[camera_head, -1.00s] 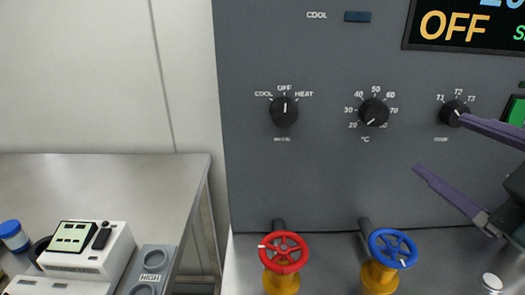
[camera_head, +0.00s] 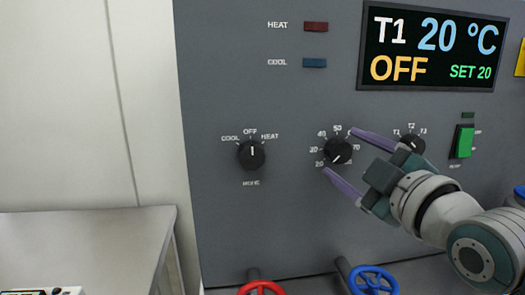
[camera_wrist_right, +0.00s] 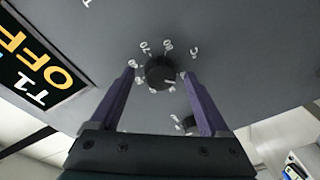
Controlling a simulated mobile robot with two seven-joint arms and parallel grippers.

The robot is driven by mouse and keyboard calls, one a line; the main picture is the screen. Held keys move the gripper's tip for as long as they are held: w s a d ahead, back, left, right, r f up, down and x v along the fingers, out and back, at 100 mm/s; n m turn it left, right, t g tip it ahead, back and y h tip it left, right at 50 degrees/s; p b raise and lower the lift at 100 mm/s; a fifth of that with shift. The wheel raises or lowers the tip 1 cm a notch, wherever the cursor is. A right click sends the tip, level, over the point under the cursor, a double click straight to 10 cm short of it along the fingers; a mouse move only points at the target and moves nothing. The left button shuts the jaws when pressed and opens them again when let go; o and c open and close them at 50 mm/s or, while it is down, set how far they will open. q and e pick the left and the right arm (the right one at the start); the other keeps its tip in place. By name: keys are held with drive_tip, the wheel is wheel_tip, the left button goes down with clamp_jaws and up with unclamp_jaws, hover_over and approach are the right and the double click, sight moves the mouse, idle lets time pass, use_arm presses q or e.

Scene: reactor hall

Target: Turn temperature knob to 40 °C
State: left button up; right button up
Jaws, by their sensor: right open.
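The temperature knob (camera_head: 338,151) is a black dial on the grey panel with a ring of numbers; its white pointer aims down-left, near the 20 mark. The display (camera_head: 432,47) reads T1, 20 °C, OFF and SET 20. My left gripper is not in view.
The mode knob (camera_head: 251,154) at left points to OFF. The T1–T3 selector knob (camera_head: 412,144) is partly behind my right gripper. A green switch (camera_head: 462,141) is further right. A red valve wheel (camera_head: 262,288) and a blue one (camera_head: 373,280) are below. A table (camera_head: 90,240) stands at left.

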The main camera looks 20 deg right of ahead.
clamp_jaws()
idle(0.8)
